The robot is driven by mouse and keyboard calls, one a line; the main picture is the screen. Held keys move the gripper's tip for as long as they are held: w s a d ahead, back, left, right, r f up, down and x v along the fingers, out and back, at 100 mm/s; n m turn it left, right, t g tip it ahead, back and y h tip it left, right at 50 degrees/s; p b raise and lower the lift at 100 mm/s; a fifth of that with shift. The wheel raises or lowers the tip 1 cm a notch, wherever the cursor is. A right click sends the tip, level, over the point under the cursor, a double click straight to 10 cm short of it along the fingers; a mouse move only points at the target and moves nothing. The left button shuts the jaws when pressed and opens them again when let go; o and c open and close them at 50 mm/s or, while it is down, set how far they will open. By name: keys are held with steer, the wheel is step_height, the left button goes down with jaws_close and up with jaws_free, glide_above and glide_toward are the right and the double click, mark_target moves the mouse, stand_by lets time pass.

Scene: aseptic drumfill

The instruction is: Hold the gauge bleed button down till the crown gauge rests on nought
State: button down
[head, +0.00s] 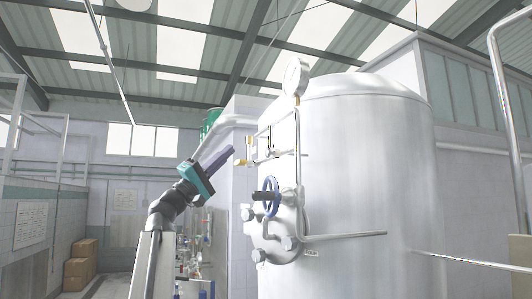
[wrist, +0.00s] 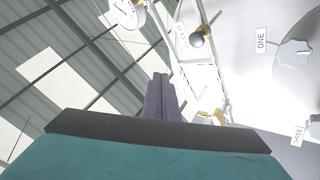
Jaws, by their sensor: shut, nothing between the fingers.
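The crown gauge (head: 296,76), a round white dial, stands on a thin pipe beside the top of the steel tank (head: 365,160). It also shows in the wrist view (wrist: 127,12), cut by the top edge; its needle reading is too small to tell. A dark round knob on a brass fitting (wrist: 198,38) sits on the pipe frame, beside a small white label (wrist: 182,38); I cannot tell whether it is the bleed button. My gripper (head: 232,149) is shut and empty, pointing up and right, left of the pipework. Its closed fingers (wrist: 160,78) appear apart from the fittings.
A blue handwheel (head: 271,196) and a round cover with several knobs are on the tank's front, below right of my gripper. A brass fitting (head: 240,162) is close below the fingertips. A pipe (head: 345,235) sticks out lower down. Open air lies left of the gripper.

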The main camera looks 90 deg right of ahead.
mark_target(270, 153)
stand_by(0.4)
steer(key=s+d, duration=0.3)
steer(key=s, duration=0.5)
steer(key=shift+d+p, duration=0.35)
steer(key=shift+s+d+f+b, duration=0.15)
steer(key=shift+s+b, duration=0.1)
steer(key=shift+b, duration=0.25)
stand_by(1.9)
steer(key=shift+s+d+b, duration=0.25)
steer(key=shift+s+b, duration=0.35)
steer(key=shift+s, duration=0.05)
stand_by(3.4)
